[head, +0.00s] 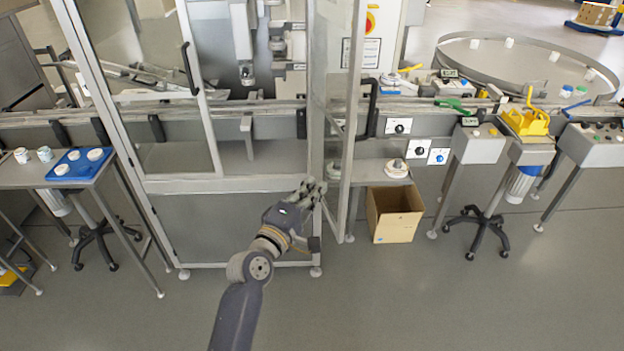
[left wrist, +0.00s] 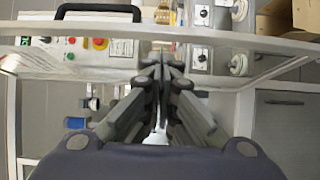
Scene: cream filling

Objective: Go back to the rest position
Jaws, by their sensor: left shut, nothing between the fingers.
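My left arm reaches up from the bottom of the head view. Its gripper (head: 308,192) is in front of the lower right part of the filling machine's frame, near the edge of an open glass door (head: 347,110). In the left wrist view my left gripper (left wrist: 163,72) has its fingers together with nothing between them. From these views I cannot tell whether it touches the door. My right gripper is in neither view.
A cardboard box (head: 395,213) stands on the floor right of the door. A side table with a blue tray (head: 80,164) and jars is at the left. The grey floor (head: 400,300) in front is clear.

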